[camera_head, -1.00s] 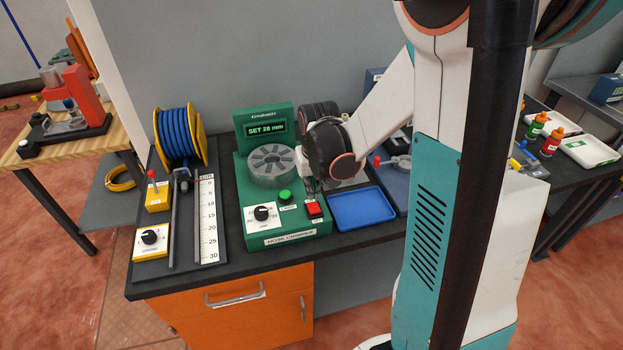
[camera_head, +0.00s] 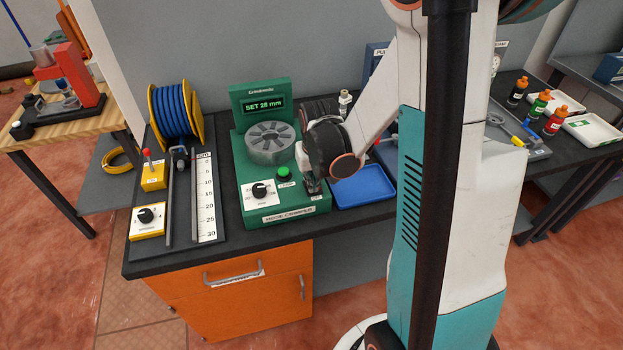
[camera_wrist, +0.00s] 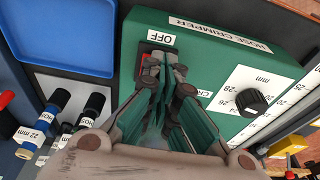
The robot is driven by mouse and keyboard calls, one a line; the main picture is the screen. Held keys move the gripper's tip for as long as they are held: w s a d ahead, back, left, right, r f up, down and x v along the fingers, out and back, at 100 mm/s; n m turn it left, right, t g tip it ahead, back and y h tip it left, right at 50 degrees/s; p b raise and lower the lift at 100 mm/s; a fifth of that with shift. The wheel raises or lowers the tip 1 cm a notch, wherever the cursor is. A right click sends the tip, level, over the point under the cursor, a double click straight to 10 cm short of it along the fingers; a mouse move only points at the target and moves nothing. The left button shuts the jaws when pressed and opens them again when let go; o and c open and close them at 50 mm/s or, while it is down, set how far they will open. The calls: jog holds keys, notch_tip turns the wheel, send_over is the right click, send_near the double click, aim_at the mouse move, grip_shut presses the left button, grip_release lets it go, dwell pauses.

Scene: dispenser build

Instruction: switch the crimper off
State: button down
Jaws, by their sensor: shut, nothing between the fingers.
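The green hose crimper (camera_head: 253,211) stands on the dark bench, with a round grey die head (camera_head: 269,143) and a lit display (camera_head: 263,105) reading "SET 28 mm". Its front panel carries a black dial (camera_head: 260,190) and a green button (camera_head: 283,173). My gripper (camera_head: 314,188) is shut and empty, pointing down over the panel's right front corner, where it hides the red button in the head view. In the wrist view, part of the red button (camera_wrist: 147,70) shows beside my fingertips (camera_wrist: 165,78), below the "OFF" label (camera_wrist: 160,38). Whether they touch it is unclear.
A blue tray (camera_head: 362,187) lies close on the right of the crimper. A ruler (camera_head: 204,195) and a yellow-flanged blue hose reel (camera_head: 174,115) are on its left. Black hose pieces (camera_wrist: 90,107) show near the tray in the wrist view.

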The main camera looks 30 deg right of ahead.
jog(key=shift+s+a+f+b, duration=0.2)
jog(key=shift+s+f+b, duration=0.3)
jog(key=shift+s+b, duration=0.1)
jog(key=shift+w+r, duration=0.1)
jog(key=shift+w, duration=0.05)
jog(key=shift+w+d+r, duration=0.1)
jog(key=shift+w+d, duration=0.15)
jog(key=shift+w, duration=0.35)
jog(key=shift+r, duration=0.2)
jog(key=p+v, duration=0.3)
jog(key=shift+r, duration=0.25)
jog(key=s+a+r+p, duration=0.1)
jog(key=s+r+p, duration=0.1)
jog(key=s+r, duration=0.3)
jog(key=v, duration=0.3)
jog(key=shift+a+r+p, duration=0.25)
jog(key=shift+p, duration=0.15)
jog(key=shift+w+a, duration=0.1)
